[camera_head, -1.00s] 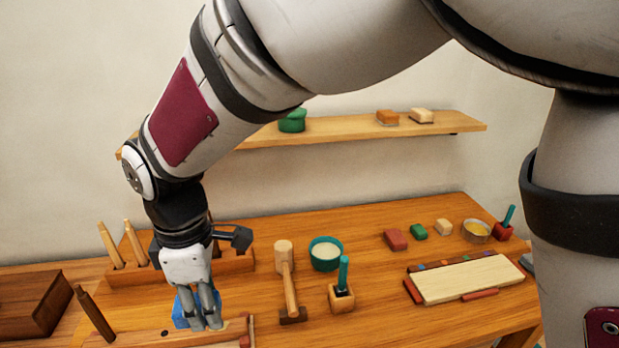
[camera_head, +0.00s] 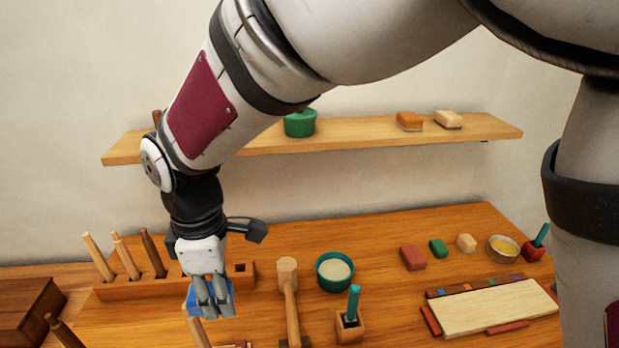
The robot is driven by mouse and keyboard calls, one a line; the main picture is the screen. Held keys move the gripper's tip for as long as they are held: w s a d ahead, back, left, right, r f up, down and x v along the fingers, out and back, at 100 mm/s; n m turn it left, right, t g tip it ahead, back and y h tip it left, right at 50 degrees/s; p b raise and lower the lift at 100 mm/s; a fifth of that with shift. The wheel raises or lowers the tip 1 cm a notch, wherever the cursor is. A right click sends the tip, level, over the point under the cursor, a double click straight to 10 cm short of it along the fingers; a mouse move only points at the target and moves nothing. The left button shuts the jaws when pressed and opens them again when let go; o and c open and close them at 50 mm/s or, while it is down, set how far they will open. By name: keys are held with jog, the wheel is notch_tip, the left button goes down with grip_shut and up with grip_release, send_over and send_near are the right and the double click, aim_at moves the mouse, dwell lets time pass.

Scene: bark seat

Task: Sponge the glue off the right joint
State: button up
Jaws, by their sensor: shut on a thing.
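My gripper (camera_head: 214,311) is shut on a blue sponge (camera_head: 191,300), partly hidden behind the fingers. It holds the sponge at the lower left, in front of the peg rack. A light wooden peg (camera_head: 198,333) shows just below the sponge at the bottom edge. A dark peg (camera_head: 63,331) leans at the lower left. The piece these pegs belong to is nearly all below the picture, so the right joint and any glue on it cannot be made out.
A mallet (camera_head: 288,275), a teal bowl (camera_head: 335,272) and a brush pot (camera_head: 350,325) stand right of my gripper. The rack (camera_head: 120,290) holding upright pegs is behind it. A pale board (camera_head: 490,308) lies at right; small blocks (camera_head: 413,257) lie behind it. A shelf (camera_head: 370,139) crosses the wall.

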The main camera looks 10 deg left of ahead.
jog(key=shift+w+f+b, duration=0.1)
jog(key=shift+f+b, duration=2.85)
jog(key=shift+f, duration=6.4)
jog(key=shift+f, duration=0.6)
jog(key=shift+w+a+r+b, duration=0.1)
jog(key=shift+w+a+b, duration=0.1)
jog(key=shift+w+b, duration=0.3)
jog(key=shift+w+a+b, duration=0.15)
jog(key=shift+w, duration=0.5)
jog(key=shift+s+d+p, duration=0.2)
jog(key=shift+s, duration=0.4)
jog(key=shift+s+d+p, duration=0.15)
jog(key=shift+s+p, duration=0.05)
jog(key=shift+s, duration=0.35)
jog(key=shift+w+a+f+b, duration=0.15)
jog(key=shift+w+b, duration=0.1)
jog(key=shift+w, duration=0.35)
jog(key=shift+w+a+f+b, duration=0.15)
jog(key=shift+w+b, duration=0.1)
jog(key=shift+w, duration=0.3)
jog(key=shift+s+d+r+p, duration=0.1)
jog(key=shift+s+d+p, duration=0.15)
jog(key=shift+s, duration=0.4)
jog(key=shift+s+d+p, duration=0.15)
jog(key=shift+s+p, duration=0.1)
jog(key=shift+s, duration=0.35)
